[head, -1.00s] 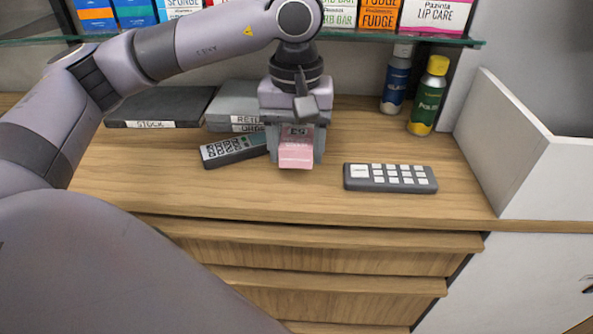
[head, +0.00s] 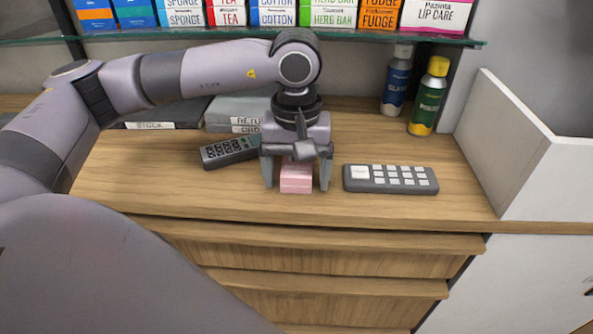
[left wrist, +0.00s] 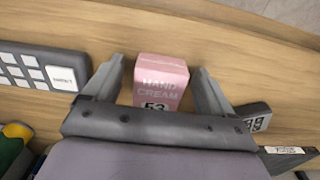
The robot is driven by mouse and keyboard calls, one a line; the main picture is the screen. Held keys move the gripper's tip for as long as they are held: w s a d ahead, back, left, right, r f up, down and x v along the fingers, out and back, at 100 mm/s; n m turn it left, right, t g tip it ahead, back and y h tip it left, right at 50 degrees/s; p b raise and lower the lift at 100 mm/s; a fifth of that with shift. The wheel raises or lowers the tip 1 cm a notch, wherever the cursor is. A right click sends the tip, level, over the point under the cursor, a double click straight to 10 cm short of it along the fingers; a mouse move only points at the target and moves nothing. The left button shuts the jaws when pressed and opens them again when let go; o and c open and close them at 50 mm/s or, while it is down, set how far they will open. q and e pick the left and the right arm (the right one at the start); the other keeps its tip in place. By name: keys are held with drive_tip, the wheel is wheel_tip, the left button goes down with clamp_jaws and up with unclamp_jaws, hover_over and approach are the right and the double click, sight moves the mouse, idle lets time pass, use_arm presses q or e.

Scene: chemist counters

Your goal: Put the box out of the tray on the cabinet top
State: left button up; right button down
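A small pink box (head: 296,180) stands on the wooden cabinet top (head: 230,198), near its front edge. In the left wrist view the pink box (left wrist: 161,78) shows "HAND CREAM" lettering. My left gripper (head: 296,189) is over the box and open. Its fingers are on either side of the box, with a gap on both sides in the left wrist view (left wrist: 160,66). The gripper hides the back part of the box in the head view. My right gripper is out of view. I see no tray that I can make out for sure.
A dark remote (head: 229,152) lies left of the box and a grey keypad (head: 390,188) lies right of it. A glass shelf (head: 350,40) with boxes hangs above. A white-walled bin (head: 510,150) is at right.

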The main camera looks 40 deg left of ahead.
sight(296, 172)
use_arm(q)
drive_tip(key=shift+r, duration=0.1)
wheel_tip(296, 172, up, 12)
drive_tip(key=shift+p, duration=0.3)
idle(0.3)
drive_tip(key=shift+s, duration=0.1)
idle(0.4)
